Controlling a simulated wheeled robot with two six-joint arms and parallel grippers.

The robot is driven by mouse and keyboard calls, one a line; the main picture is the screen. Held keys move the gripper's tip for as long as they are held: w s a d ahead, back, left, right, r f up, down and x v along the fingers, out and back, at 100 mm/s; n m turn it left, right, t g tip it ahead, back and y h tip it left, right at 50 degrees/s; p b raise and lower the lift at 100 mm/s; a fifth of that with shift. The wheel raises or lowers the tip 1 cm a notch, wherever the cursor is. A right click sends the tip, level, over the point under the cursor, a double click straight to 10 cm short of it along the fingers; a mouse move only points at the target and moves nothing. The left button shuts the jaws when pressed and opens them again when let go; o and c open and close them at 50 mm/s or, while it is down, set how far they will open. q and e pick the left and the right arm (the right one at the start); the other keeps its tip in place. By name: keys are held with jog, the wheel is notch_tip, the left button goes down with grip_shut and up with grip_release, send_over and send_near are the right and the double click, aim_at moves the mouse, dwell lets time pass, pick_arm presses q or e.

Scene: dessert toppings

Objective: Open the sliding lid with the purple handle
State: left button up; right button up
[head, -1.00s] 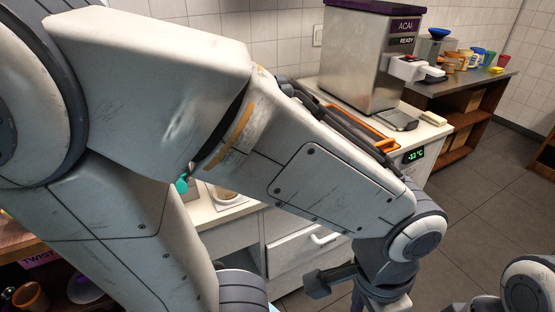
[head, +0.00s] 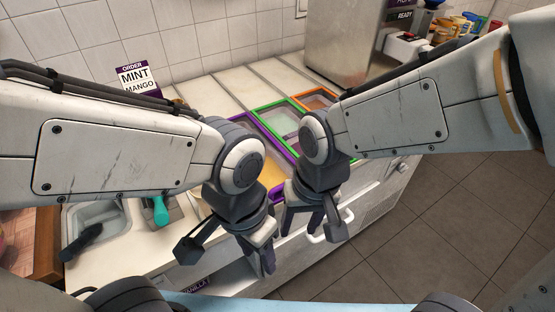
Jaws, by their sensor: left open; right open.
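The purple-edged lid or frame (head: 286,147) is set in the counter top, with a yellow filling showing inside it. Its near part is hidden behind my arms, and I cannot tell whether it is slid open or which part is the handle. My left gripper (head: 226,252) is open and empty, over the front of the counter to the left of the purple frame. My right gripper (head: 311,224) is open and empty, pointing down by the near right end of the purple frame. I see neither gripper touching it.
A green frame (head: 259,106) and an orange frame (head: 305,93) lie beside the purple one. At left are a sink tray (head: 98,217), a teal-handled scoop (head: 160,210) and an order sign (head: 139,78). A metal machine (head: 345,35) stands behind. The floor at right is clear.

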jog(key=w+m+t+p, duration=0.1)
jog(key=w+m+p, duration=1.05)
jog(key=w, duration=0.65)
pick_arm(q)
notch_tip(320, 180, up, 13)
jog(key=b, duration=0.1)
pick_arm(e)
jog(key=shift+m, duration=0.85)
jog(key=f, duration=0.3)
jog(key=w+a+f, duration=0.1)
jog(key=f, duration=0.5)
jog(key=shift+w+a+f, duration=0.25)
jog(key=shift+w, duration=0.05)
pick_arm(q)
jog(key=shift+f, duration=0.1)
pick_arm(e)
jog(key=shift+c, duration=0.3)
grip_shut()
jog(key=shift+w+r+t, duration=0.1)
jog(key=shift+w+t, duration=0.1)
jog(key=shift+t, duration=0.1)
